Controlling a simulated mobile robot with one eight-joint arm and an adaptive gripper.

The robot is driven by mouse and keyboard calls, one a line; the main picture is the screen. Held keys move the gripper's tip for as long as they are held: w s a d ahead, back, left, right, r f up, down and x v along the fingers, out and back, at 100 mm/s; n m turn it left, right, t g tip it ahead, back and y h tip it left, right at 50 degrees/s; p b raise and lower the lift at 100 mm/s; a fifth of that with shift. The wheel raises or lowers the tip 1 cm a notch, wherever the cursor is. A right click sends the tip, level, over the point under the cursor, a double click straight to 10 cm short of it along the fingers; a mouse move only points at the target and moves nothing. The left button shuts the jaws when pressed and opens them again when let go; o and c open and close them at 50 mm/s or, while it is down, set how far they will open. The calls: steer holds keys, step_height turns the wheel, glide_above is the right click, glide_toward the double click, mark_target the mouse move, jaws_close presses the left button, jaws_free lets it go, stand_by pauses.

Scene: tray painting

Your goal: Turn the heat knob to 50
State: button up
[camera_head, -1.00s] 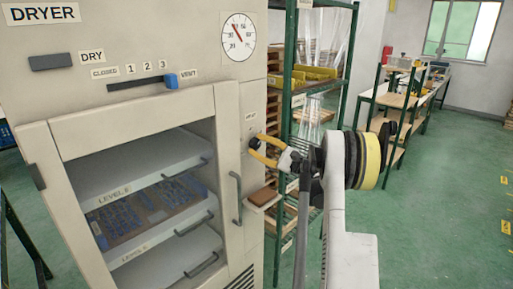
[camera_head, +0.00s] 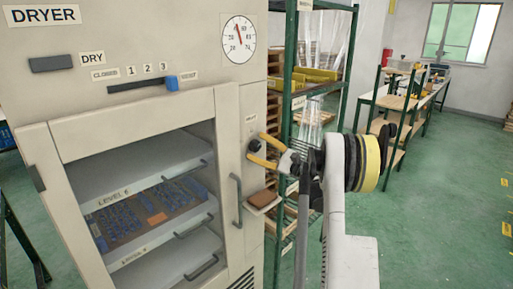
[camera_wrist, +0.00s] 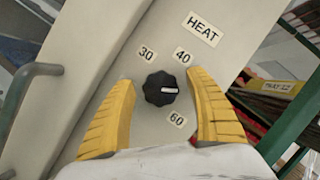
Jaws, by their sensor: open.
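The black heat knob (camera_wrist: 161,89) is on the dryer's front panel under the HEAT label (camera_wrist: 202,29). Its white pointer points right, between the 40 label (camera_wrist: 183,55) and the 60 label (camera_wrist: 177,119). The 30 label (camera_wrist: 147,54) is at its upper left. No 50 label shows; my right finger covers part of that side. My gripper (camera_wrist: 160,78) is open, with a yellow finger on each side of the knob and gaps between. In the head view, my gripper (camera_head: 257,147) is at the panel, beside the knob (camera_head: 254,146).
A small brown-topped ledge (camera_head: 262,199) is below. A green rack (camera_head: 290,80) stands right of the dryer.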

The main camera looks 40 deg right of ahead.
steer(key=v, duration=1.2)
